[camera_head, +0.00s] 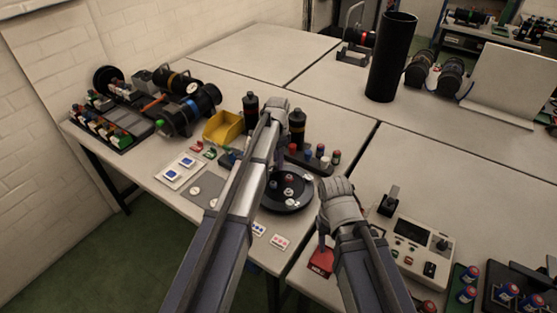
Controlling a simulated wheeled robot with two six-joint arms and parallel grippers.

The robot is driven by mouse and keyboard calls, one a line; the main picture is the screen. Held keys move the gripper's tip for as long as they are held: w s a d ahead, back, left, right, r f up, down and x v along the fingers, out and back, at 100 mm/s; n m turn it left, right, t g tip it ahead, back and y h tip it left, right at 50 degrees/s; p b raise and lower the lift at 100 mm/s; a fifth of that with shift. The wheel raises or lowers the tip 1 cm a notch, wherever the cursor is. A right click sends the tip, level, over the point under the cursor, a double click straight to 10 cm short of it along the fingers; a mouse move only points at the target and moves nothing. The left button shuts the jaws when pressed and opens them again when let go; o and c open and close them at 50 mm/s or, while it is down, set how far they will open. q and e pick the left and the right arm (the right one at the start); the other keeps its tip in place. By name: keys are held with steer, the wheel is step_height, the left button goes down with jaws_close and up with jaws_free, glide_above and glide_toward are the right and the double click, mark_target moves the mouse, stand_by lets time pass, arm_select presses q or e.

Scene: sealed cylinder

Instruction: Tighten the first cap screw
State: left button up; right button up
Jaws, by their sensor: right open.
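A round black plate (302,203), possibly the cylinder's end cap, lies on the near table. Small red and pale pieces (289,178) sit on it, too small to tell whether they are cap screws. My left gripper (293,118) is beyond the plate, in front of a dark upright cylinder (298,141); its fingers are hard to make out, so its opening and any contact are unclear. My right gripper (325,218) is open, low at the plate's right edge. My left arm hides the plate's left part.
A yellow bin (222,127) and a black bottle (250,106) stand left of my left arm. A rack of small coloured-top pieces (320,152) is behind the plate. A control box (421,246) is at right. A tall black tube (390,58) stands farther back.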

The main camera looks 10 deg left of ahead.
arm_select(q)
steer(key=o, duration=0.3)
arm_select(e)
steer(key=shift+r, duration=0.1)
arm_select(q)
step_height(320, 180, up, 8)
steer(key=p, duration=0.8)
arm_select(e)
step_height(320, 180, up, 8)
arm_select(q)
steer(key=shift+f, duration=0.15)
arm_select(e)
steer(key=shift+f, duration=0.2)
